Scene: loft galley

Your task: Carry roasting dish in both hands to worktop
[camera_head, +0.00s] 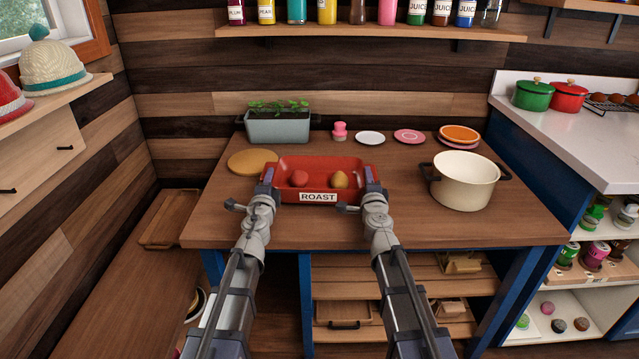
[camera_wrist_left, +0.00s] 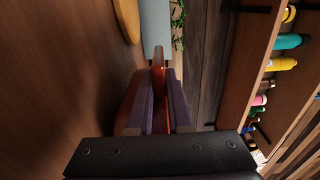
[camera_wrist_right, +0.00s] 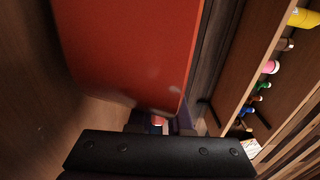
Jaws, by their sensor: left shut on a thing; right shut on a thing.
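The red roasting dish (camera_head: 320,168), with a ROAST label on its front, is over the wooden worktop (camera_head: 420,228) in the head view. It looks level and has two roundish food pieces in it, one reddish (camera_head: 299,178) and one yellowish (camera_head: 339,179). My left gripper (camera_head: 268,177) is shut on its left end, and my right gripper (camera_head: 371,177) is shut on its right end. The dish also shows in the left wrist view (camera_wrist_left: 158,78) and the right wrist view (camera_wrist_right: 130,50). I cannot tell whether its base touches the wood.
A cream pot (camera_head: 463,186) stands to the right. A round wooden board (camera_head: 252,162) is at the left, and a planter (camera_head: 278,127) is behind. Plates (camera_head: 409,136) and a pink item (camera_head: 340,132) are at the back. The worktop's front strip is clear.

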